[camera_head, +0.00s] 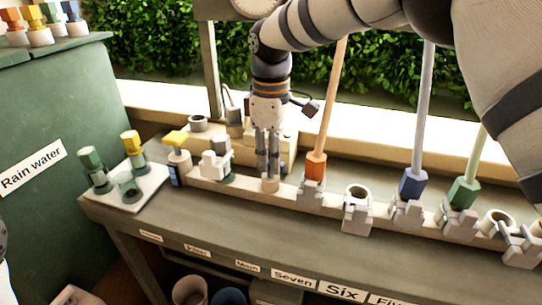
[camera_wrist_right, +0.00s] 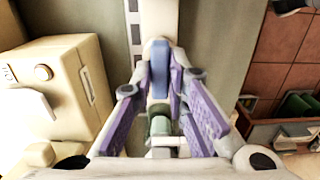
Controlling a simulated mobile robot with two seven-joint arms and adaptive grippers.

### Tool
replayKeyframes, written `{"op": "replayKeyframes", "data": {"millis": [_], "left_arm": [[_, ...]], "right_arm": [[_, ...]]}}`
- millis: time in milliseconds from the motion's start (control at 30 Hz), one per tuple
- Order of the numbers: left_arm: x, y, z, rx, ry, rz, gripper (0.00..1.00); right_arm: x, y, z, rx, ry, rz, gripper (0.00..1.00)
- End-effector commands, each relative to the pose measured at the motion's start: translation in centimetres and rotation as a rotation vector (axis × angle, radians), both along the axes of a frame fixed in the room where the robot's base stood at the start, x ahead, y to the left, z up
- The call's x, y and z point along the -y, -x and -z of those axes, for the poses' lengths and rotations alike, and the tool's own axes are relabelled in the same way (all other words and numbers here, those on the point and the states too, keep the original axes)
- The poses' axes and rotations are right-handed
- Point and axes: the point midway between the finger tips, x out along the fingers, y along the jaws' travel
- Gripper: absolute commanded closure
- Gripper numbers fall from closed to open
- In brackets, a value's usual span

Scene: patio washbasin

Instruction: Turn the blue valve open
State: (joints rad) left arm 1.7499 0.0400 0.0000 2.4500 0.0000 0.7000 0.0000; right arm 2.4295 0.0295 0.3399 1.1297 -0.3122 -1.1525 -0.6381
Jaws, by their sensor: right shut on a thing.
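The blue valve shows in the right wrist view as an upright blue handle (camera_wrist_right: 160,68) on a pale fitting, between the purple-padded fingers. My right gripper (camera_wrist_right: 159,84) is closed on this handle, one finger on each side. In the head view my right gripper (camera_head: 268,168) points down at the back of the bench, among the fittings left of the orange-ended rod. There the fingers and nearby parts mostly hide the valve handle. My left gripper is not in view.
Rods with orange (camera_head: 315,168), blue (camera_head: 412,186) and green (camera_head: 463,194) ends stand in holders to the right. A yellow-handled fitting (camera_head: 176,139) stands to the left. The green rain water tank (camera_head: 60,125) and a white plate (camera_head: 150,190) with fittings are further left.

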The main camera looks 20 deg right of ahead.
Motion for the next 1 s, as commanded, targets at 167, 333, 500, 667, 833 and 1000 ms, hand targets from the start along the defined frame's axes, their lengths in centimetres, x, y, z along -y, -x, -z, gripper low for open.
{"op": "replayKeyframes", "data": {"millis": [167, 333, 500, 667, 833, 1000], "left_arm": [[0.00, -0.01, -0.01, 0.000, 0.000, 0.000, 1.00], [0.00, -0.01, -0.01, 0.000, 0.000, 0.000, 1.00], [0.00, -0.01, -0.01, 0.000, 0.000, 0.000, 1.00], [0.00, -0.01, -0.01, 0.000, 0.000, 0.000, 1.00], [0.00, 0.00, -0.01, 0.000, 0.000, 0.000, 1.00], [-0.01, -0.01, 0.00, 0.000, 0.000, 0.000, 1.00]], "right_arm": [[-0.05, -0.09, -0.11, 0.005, -0.002, -0.026, 1.00], [-0.05, -0.08, -0.11, 0.005, -0.002, -0.035, 1.00], [-0.05, -0.08, -0.12, 0.005, -0.002, -0.035, 1.00], [-0.05, -0.08, -0.11, 0.004, -0.001, -0.035, 0.72], [-0.04, -0.04, -0.07, 0.003, 0.000, -0.033, 0.66], [-0.03, -0.05, -0.22, 0.002, -0.001, -0.033, 0.66]]}}
